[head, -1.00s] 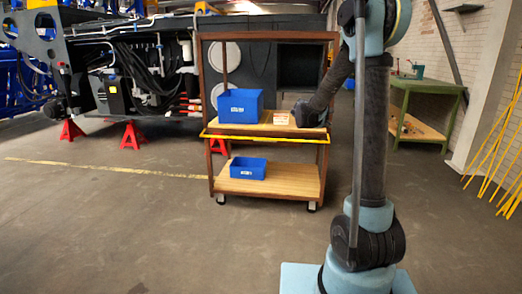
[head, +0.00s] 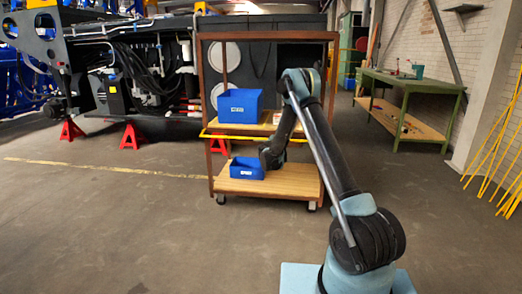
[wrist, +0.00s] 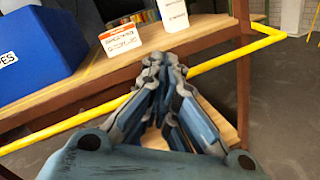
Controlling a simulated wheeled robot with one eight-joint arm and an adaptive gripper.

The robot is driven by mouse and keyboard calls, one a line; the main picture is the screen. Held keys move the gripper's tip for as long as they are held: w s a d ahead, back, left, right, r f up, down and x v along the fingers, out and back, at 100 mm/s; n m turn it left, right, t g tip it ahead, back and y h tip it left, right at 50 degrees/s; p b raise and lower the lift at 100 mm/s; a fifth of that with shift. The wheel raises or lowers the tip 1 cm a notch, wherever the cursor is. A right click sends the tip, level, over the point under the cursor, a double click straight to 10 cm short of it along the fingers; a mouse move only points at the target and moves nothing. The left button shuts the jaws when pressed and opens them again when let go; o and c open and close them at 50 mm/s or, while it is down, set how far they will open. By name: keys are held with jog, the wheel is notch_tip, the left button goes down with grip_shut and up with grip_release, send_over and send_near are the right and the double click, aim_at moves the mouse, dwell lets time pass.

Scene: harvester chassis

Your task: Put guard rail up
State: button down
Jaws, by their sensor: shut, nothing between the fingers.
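The yellow guard rail (head: 235,137) runs across the front of the brown cart at upper shelf level, below the shelf edge. In the wrist view the rail (wrist: 228,57) slants from lower left to upper right and bends at its right end. My gripper (wrist: 164,62) is shut and empty, its fingers crossing in front of the rail's middle and hiding part of it. The fingertips appear near the upper shelf's front edge; I cannot tell whether they touch the rail.
A blue bin (head: 240,103) and small cards (wrist: 120,38) stand on the cart's upper shelf. Another blue bin (head: 247,168) is on the lower shelf (head: 270,188). A cart post (wrist: 242,95) stands right of my gripper. A green workbench (head: 410,88) is at right. The floor in front is clear.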

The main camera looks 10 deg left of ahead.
jog(key=a+f+n+t+y, duration=0.4)
jog(key=a+f+n, duration=0.5)
jog(key=a+f, duration=0.65)
jog(key=d+r+x, duration=0.1)
jog(key=x, duration=0.9)
jog(key=shift+r+g+y, duration=0.4)
jog(key=shift+r, duration=0.05)
jog(key=shift+s, duration=0.1)
jog(key=shift+s+r+g, duration=0.1)
jog(key=shift+r+g, duration=0.2)
